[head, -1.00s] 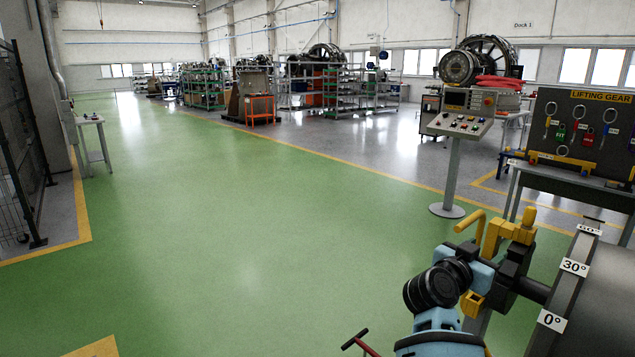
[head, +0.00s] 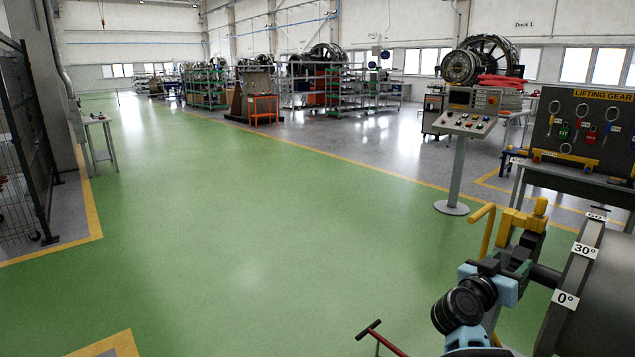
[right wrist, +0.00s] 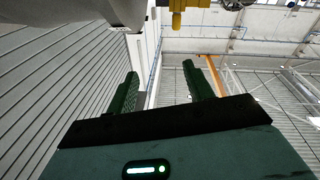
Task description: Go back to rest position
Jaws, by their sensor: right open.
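My right gripper (head: 512,262) is at the lower right of the head view, beside the yellow handle assembly (head: 520,220) on the grey drum with angle plates. The right wrist view shows its two green fingers (right wrist: 160,90) spread apart with nothing between them. In that view the yellow part (right wrist: 188,17) is at the top, beyond the fingertips. In the head view I cannot tell whether the gripper touches the handle. My left gripper is not in view.
The grey drum (head: 600,295) with 0° and 30° plates stands close at the lower right. A control console (head: 463,125) and a lifting gear board (head: 590,135) stand behind. The green floor (head: 230,230) is clear.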

